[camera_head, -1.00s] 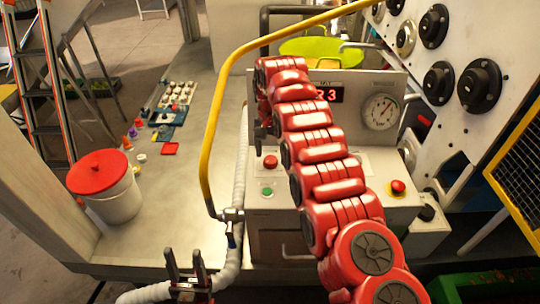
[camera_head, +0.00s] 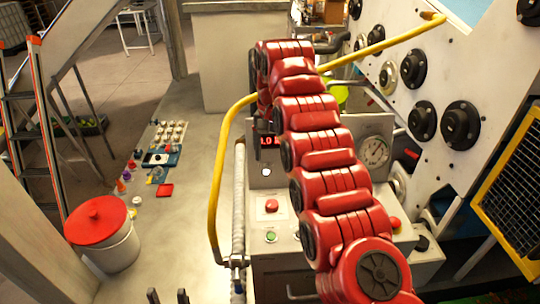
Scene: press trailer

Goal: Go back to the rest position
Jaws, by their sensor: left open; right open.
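My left gripper (camera_head: 167,297) shows at the bottom edge, left of the press. Only its two dark fingertips are in view, apart and with nothing between them. My red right arm (camera_head: 325,150) rises from the bottom right across the front of the press, its far end high in the picture. My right gripper (camera_head: 254,72) is a dark shape at the left of that far end, mostly hidden by the arm. I see no object held there.
The press front has a display (camera_head: 267,142), a gauge (camera_head: 375,152), a red button (camera_head: 271,206) and a green button (camera_head: 271,236). A yellow bar (camera_head: 216,190) curves beside it. A red-lidded bucket (camera_head: 108,240) stands at left. Small items lie on the grey floor (camera_head: 190,225).

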